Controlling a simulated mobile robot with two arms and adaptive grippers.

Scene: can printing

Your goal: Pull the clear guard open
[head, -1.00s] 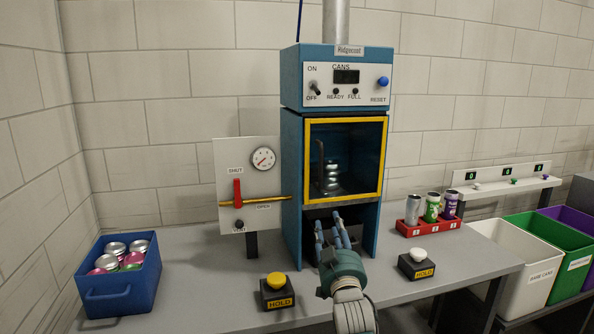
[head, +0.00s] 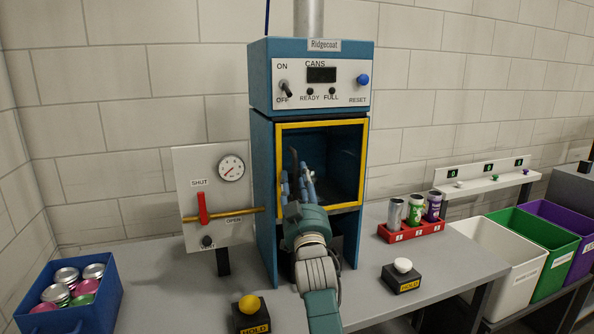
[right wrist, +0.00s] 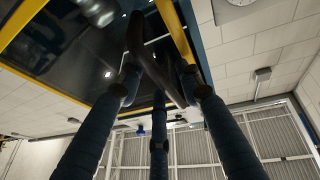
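The clear guard (head: 342,160) is a see-through pane in a yellow frame on the front of the blue Ridgecoat machine (head: 261,165). It looks shut flush with the housing. A dark upright handle (head: 294,160) stands at its left side. My right gripper (head: 296,182) is in front of the guard's lower left part, its fingers pointing up at the handle. In the right wrist view the fingers are spread with a dark bar (right wrist: 152,55) passing between their tips. They look open around it; contact is not clear. My left gripper is not in view.
A gauge panel with a red lever (head: 203,208) stands left of the machine. Yellow (head: 249,305) and white (head: 403,265) HOLD buttons sit in front. A blue crate of cans (head: 105,305) is at left, a red can rack (head: 412,234) at right. Coloured bins stand beyond.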

